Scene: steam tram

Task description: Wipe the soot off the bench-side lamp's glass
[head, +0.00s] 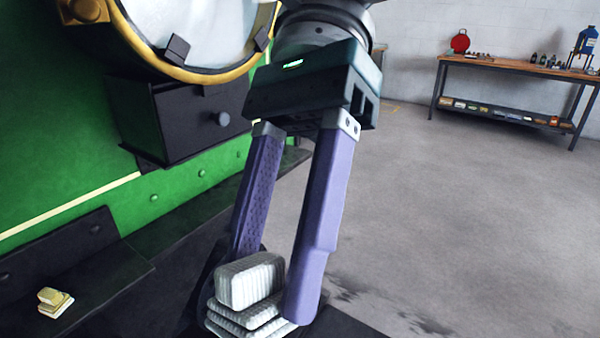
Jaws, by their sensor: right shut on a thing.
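A large round lamp (262,50) with a yellow brass rim is cut off at the top left. Its glass (205,25) looks pale and cloudy; I cannot clearly tell soot from reflections. My right gripper (270,285) points down at bottom centre, below and right of the lamp and apart from it. It is shut on a white ribbed cloth pad (250,280). Further white folded layers (245,318) show directly under the pad; I cannot tell whether they are held too. My left gripper is out of view.
A black box (180,120) with a round knob sits under the lamp on the green tram side (60,130). A small cream-yellow block (55,302) lies on the dark ledge at lower left. A wooden workbench (510,70) with bottles stands far right. The grey floor between is clear.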

